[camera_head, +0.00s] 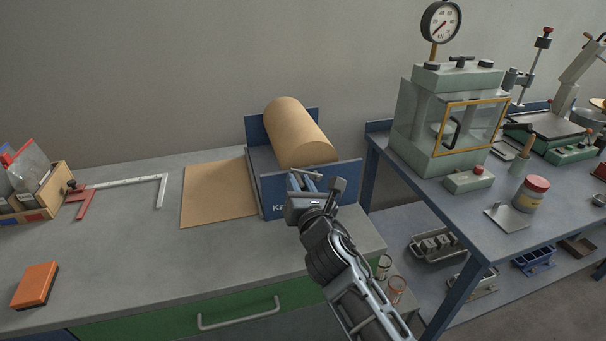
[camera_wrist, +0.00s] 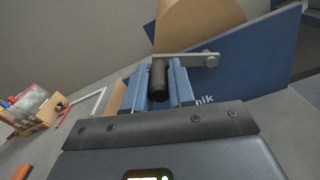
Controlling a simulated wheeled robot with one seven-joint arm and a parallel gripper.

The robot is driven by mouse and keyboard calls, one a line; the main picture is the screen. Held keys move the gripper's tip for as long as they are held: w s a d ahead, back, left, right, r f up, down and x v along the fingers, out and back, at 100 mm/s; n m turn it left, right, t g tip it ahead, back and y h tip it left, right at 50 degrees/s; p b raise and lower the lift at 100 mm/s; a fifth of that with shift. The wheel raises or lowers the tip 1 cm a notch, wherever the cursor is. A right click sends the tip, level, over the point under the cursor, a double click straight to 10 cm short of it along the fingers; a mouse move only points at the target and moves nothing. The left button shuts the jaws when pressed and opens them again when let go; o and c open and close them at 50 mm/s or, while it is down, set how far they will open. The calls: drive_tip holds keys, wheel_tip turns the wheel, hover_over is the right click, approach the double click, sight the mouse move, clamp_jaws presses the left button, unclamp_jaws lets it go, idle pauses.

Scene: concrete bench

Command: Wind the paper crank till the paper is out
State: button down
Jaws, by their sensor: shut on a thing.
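A roll of brown paper (camera_head: 297,130) sits in a blue dispenser (camera_head: 328,183) on the concrete bench. A sheet of brown paper (camera_head: 215,192) lies flat on the bench to the left of the dispenser. In the wrist view, the metal crank arm (camera_wrist: 190,59) runs from a pivot on the blue side plate to a dark handle (camera_wrist: 158,80). My gripper (camera_head: 303,182) is at the near side of the dispenser, and its blue fingers (camera_wrist: 160,85) are shut on the dark crank handle. My gripper hides the crank in the head view.
A white and red caliper (camera_head: 125,184), a wooden box (camera_head: 40,197) and an orange block (camera_head: 35,285) lie on the left of the bench. A blue table with a green press (camera_head: 440,165) stands at the right. The bench front is clear.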

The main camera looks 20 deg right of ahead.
drive_tip(key=shift+a+f+n, duration=0.2)
drive_tip(key=shift+f+n, duration=0.35)
drive_tip(key=shift+n, duration=0.35)
drive_tip(key=c, duration=1)
unclamp_jaws()
drive_tip(key=shift+o, duration=0.2)
drive_tip(key=s+p, duration=0.2)
drive_tip(key=s, duration=0.6)
drive_tip(key=shift+w, duration=0.1)
